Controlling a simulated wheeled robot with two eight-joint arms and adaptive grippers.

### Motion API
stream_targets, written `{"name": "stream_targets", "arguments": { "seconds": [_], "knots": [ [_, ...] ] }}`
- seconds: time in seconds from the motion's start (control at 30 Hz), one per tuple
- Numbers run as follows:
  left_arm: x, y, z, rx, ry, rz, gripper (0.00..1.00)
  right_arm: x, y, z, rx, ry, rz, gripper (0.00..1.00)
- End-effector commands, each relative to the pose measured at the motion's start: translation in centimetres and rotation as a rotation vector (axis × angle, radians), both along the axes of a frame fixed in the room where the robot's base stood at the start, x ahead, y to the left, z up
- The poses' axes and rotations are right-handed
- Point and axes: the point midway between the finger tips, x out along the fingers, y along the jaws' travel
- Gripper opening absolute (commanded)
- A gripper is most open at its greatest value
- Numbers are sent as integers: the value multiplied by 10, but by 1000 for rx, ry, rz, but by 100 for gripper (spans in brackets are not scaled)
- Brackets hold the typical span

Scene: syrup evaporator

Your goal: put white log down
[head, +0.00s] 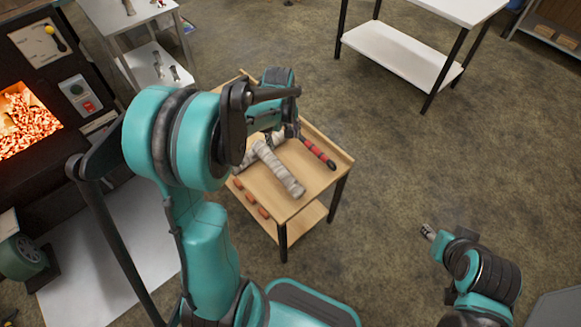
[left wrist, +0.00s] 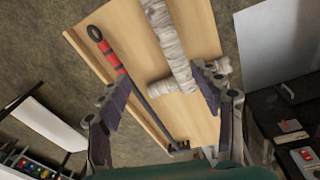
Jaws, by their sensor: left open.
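A white birch log (head: 280,170) lies on the wooden cart top (head: 318,180). A second white piece lies crosswise at its far end, partly hidden by my arm in the head view. In the left wrist view the long log (left wrist: 168,38) and the crosswise piece (left wrist: 160,88) rest on the wood. I cannot tell whether they are joined. My left gripper (left wrist: 160,95) is open above the cart, its fingers apart around the crosswise piece's area, with no grip on it. My right gripper (head: 428,232) is over the floor at the right, its jaws too small to read.
A poker with a red handle (head: 318,148) lies beside the log on the cart. Several small orange pieces (head: 250,198) line the near edge. A lit firebox (head: 27,120) stands at the left.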

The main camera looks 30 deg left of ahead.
Motion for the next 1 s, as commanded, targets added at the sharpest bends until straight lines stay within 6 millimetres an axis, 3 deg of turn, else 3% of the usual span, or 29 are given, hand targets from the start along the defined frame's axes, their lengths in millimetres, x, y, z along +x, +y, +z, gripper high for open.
{"name": "stream_targets", "arguments": {
  "seconds": [0.03, 0.2, 0.4, 0.6, 0.7, 1.0],
  "knots": [
    [-14, -14, 20, 15, -34, -70, 65, 0, 0, 0, 0, 0, 0, 40],
    [-54, -49, 67, 78, -152, -309, 65, 0, 0, 0, 0, 0, 0, 40],
    [-108, -85, 95, 171, -287, -581, 65, 0, 0, 0, 0, 0, 0, 40],
    [-150, -108, 99, 265, -397, -794, 65, 0, 0, 0, 0, 0, 0, 40],
    [-161, -114, 97, 296, -429, -855, 65, 0, 0, 0, 0, 0, 0, 40],
    [-167, -117, 96, 319, -451, -896, 65, 0, 0, 0, 0, 0, 0, 40]
  ]
}}
